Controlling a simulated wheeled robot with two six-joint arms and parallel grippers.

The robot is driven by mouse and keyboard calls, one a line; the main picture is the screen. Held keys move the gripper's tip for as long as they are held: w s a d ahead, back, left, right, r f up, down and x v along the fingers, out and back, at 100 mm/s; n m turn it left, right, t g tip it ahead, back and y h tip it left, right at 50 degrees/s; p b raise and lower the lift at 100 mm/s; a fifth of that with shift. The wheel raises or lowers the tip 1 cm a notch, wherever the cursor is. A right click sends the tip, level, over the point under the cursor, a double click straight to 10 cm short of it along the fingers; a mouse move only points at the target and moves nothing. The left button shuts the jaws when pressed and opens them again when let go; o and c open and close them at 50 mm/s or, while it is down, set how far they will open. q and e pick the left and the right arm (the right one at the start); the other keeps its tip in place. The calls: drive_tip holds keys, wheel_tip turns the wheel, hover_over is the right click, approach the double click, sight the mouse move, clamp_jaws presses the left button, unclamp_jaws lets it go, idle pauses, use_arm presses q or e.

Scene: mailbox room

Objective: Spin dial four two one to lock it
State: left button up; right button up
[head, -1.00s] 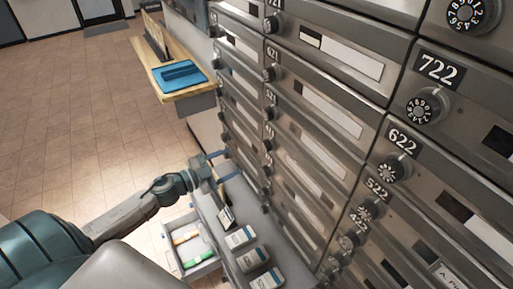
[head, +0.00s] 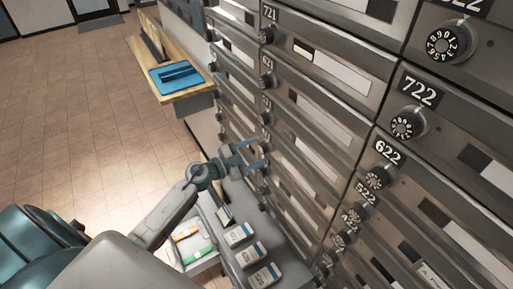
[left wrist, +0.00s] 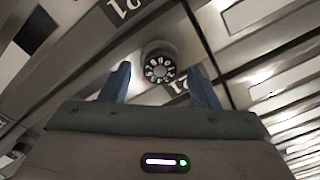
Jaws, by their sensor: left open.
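A round black dial (left wrist: 160,62) with white numerals shows in the left wrist view, on a grey metal mailbox door. In the left wrist view the fingers (left wrist: 160,70) stand on either side of the dial, with gaps. I cannot tell how near the tips are to the door. The gripper partly covers the lower dials of the 21 column in the head view. My right gripper is out of view.
More dials rise above, under plates 621 (head: 267,60) and 721 (head: 270,13). Dials 622 (head: 376,177) and 722 (head: 407,124) are on the right. Below are a grey ledge with several small boxes (head: 252,254) and a tray. A wooden shelf holds a blue item (head: 176,77).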

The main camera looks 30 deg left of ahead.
use_arm(q)
drive_tip(key=shift+w+d, duration=0.2)
drive_tip(key=shift+w, duration=0.15)
drive_tip(key=c, duration=1)
drive_tip(key=shift+m, duration=0.4)
